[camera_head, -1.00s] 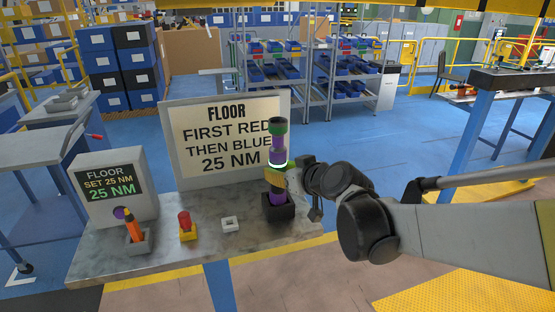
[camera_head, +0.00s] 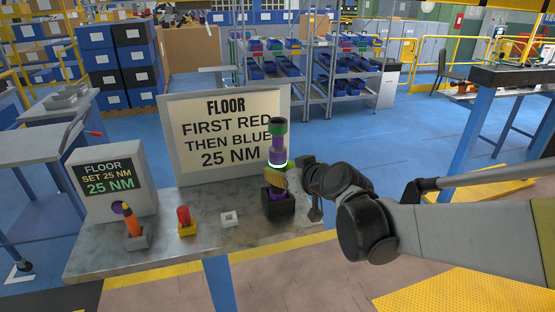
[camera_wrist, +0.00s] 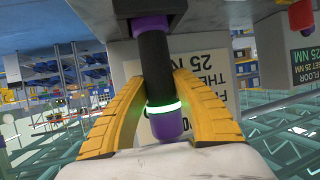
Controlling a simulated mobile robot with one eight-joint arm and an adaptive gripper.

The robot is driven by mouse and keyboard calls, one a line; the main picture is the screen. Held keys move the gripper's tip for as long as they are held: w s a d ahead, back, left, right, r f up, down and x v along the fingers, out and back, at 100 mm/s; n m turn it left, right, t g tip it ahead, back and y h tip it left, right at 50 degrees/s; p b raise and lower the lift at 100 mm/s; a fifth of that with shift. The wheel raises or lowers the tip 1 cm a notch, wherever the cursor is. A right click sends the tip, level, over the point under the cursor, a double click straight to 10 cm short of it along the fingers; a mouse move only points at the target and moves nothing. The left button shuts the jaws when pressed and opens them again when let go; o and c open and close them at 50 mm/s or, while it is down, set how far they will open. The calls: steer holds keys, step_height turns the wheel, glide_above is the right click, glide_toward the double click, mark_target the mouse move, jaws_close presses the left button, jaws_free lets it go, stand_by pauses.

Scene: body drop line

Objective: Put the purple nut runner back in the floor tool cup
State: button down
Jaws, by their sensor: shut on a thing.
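The purple nut runner (camera_head: 277,156) stands upright at the right end of the grey bench, with a green band near its top and a glowing green ring. My gripper (camera_head: 275,180) is shut on it from the right, just below the ring. Its lower purple end sits in the mouth of the black floor tool cup (camera_head: 278,205); how deep it goes is hidden. In the wrist view, the yellow fingers lie on both sides of the runner's dark shaft (camera_wrist: 157,82), and its purple part enters the dark cup (camera_wrist: 128,12).
On the bench (camera_head: 150,250) stand a white block (camera_head: 229,218), a red piece in a yellow holder (camera_head: 186,231), an orange tool in a grey holder (camera_head: 134,228) and a display box (camera_head: 110,185). A floor sign (camera_head: 225,135) stands close behind the runner.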

steer(key=shift+f+b, duration=0.3)
steer(key=shift+f, duration=0.1)
steer(key=c, duration=1)
jaws_free()
steer(key=p+v, duration=0.3)
steer(key=v, duration=0.4)
steer(key=shift+r+p, duration=0.1)
steer(key=shift+p, duration=0.2)
steer(key=shift+s, duration=0.1)
steer(key=s+d+f+m+g+h, duration=0.1)
steer(key=s+d+f+m+h, duration=0.1)
steer(key=s+d, duration=0.3)
steer(key=s+d+f+m+g+h+b, duration=0.1)
steer(key=s+d, duration=0.3)
steer(key=s, duration=0.5)
steer(key=s+d+f+m+g+h+b, duration=0.1)
steer(key=s+d+f+m+g+h, duration=0.1)
steer(key=s, duration=0.5)
steer(key=shift+s+d+f+m+h, duration=0.1)
steer(key=shift+d+f+m+h, duration=0.1)
steer(key=shift+d+f+h, duration=0.3)
steer(key=shift+d+f+m+h, duration=0.1)
steer(key=shift+d+m+h, duration=0.1)
steer(key=shift+d, duration=0.55)
steer(key=shift+s+d+f+m+h, duration=0.1)
steer(key=shift+d+f+m+h, duration=0.15)
steer(key=shift+d, duration=0.35)
